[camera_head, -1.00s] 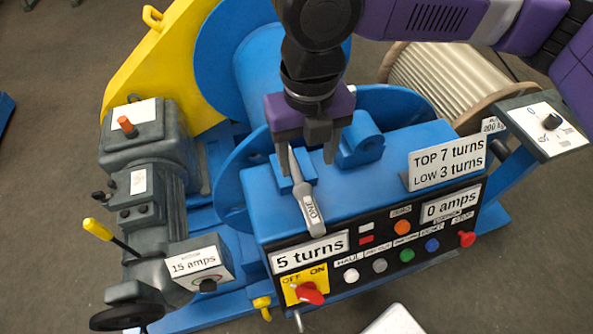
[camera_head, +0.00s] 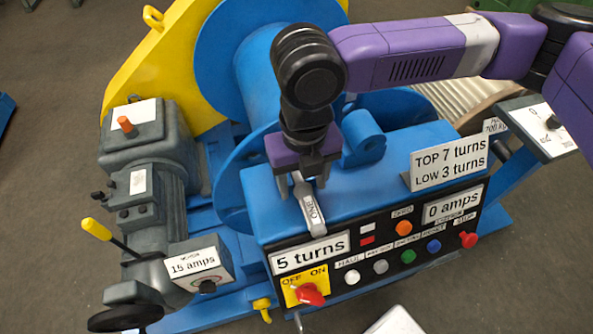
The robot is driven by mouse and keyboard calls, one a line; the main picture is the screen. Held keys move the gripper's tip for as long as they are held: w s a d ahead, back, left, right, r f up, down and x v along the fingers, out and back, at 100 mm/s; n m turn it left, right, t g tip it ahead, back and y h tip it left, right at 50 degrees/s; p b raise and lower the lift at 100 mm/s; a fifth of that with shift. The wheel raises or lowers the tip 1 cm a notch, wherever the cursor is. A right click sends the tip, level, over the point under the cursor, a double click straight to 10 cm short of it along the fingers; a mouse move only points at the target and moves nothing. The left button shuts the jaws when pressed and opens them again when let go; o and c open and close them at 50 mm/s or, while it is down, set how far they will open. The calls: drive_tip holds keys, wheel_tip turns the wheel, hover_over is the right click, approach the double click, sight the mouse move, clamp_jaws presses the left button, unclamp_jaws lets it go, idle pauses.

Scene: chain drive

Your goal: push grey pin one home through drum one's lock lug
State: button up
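The grey pin (camera_head: 311,212) marked ONE is on top of the blue control box (camera_head: 390,172), its labelled end toward the front edge. My gripper (camera_head: 303,187) points down over the pin's back part. Its two fingers stand apart, one on each side of the pin, with a gap showing at least on the left. It looks open; contact with the pin cannot be told. The gripper hides the pin's far end and the small blue block there. A rounded blue lug (camera_head: 362,138) stands just right of the gripper. The blue drum (camera_head: 258,80) is behind, partly covered by my arm.
A sign (camera_head: 448,159) reading TOP 7 turns, LOW 3 turns stands on the box at right. The front panel carries several buttons and a red switch (camera_head: 309,294). A grey motor (camera_head: 155,205) is at left. The box top between lug and sign is clear.

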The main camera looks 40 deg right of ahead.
clamp_jaws()
